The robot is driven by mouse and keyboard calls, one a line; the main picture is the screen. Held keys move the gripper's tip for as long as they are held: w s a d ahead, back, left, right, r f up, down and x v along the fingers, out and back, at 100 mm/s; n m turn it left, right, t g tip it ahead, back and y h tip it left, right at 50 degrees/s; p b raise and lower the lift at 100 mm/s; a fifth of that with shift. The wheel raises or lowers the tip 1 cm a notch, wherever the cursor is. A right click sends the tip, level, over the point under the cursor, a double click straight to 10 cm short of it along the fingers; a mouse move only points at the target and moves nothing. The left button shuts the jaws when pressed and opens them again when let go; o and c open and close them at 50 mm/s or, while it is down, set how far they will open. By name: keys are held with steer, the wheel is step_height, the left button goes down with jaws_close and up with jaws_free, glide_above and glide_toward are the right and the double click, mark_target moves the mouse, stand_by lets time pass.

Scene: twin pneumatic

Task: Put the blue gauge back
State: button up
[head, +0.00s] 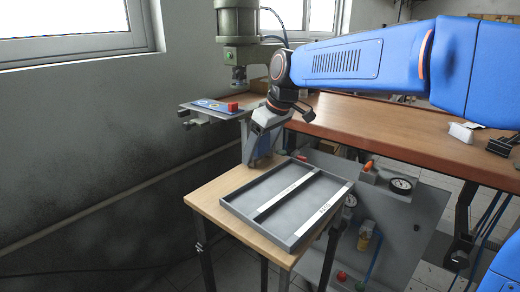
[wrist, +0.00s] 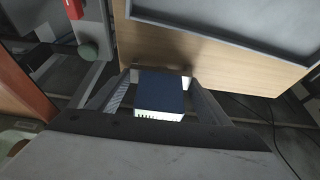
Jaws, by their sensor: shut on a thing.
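My gripper (head: 262,140) points down just behind the far edge of a small wooden table. It is shut on the blue gauge (wrist: 160,92), a dark blue block with a pale lower edge, seen between the two fingers in the wrist view. In the head view only a little of the blue gauge (head: 264,147) shows between the fingers. A grey tray (head: 244,212) with a low rim lies on the small table; pale labelled strips run across it and its visible floor is empty. The gripper is beyond the tray, apart from it.
The small wooden table (head: 205,197) stands beside a grey panel (head: 395,225) with dials, knobs and an orange-handled valve. A long brown bench (head: 390,130) runs behind. At the back left, a drill press (head: 237,25) stands over a plate with a red block (head: 233,106).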

steer(key=shift+f, duration=0.1)
steer(key=o, duration=1.4)
steer(key=shift+c, duration=0.2)
steer(key=v, duration=1.2)
steer(key=shift+d, duration=0.1)
